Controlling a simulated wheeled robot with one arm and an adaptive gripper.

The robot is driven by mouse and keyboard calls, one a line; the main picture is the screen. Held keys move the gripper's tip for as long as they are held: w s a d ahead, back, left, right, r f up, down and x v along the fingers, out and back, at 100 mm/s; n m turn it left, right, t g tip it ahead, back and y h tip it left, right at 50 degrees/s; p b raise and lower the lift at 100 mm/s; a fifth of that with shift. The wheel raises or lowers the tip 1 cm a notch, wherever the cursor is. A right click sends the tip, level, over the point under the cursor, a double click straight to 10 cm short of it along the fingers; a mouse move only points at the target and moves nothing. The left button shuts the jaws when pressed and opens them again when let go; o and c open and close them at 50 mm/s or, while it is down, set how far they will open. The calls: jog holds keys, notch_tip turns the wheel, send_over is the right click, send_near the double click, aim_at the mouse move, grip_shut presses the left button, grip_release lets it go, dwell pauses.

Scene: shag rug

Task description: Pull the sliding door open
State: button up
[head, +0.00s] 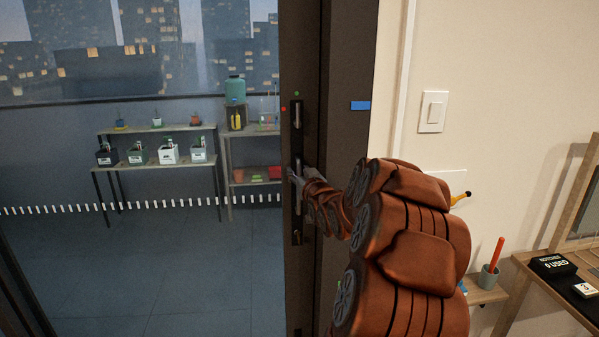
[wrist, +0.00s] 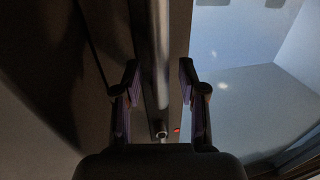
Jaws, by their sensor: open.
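The sliding door is a glass panel with a dark stile (head: 300,60); in the head view the stile stands against the dark jamb (head: 345,60), with no clear gap between them. In the wrist view the handle (wrist: 160,35) runs between the two fingers of my gripper (wrist: 159,85). The fingers stand apart on either side of the bar, with space visible beside it. Contact cannot be told.
A beige wall with a light switch (head: 432,111) is right of the jamb. A small shelf (head: 487,292) with a cup and a wooden desk (head: 535,275) stand at the lower right, near my arm. Plant shelves (head: 160,134) stand beyond the glass.

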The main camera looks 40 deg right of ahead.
jog(key=shift+w, duration=0.1)
jog(key=shift+c, duration=0.3)
grip_shut()
dwell(0.4)
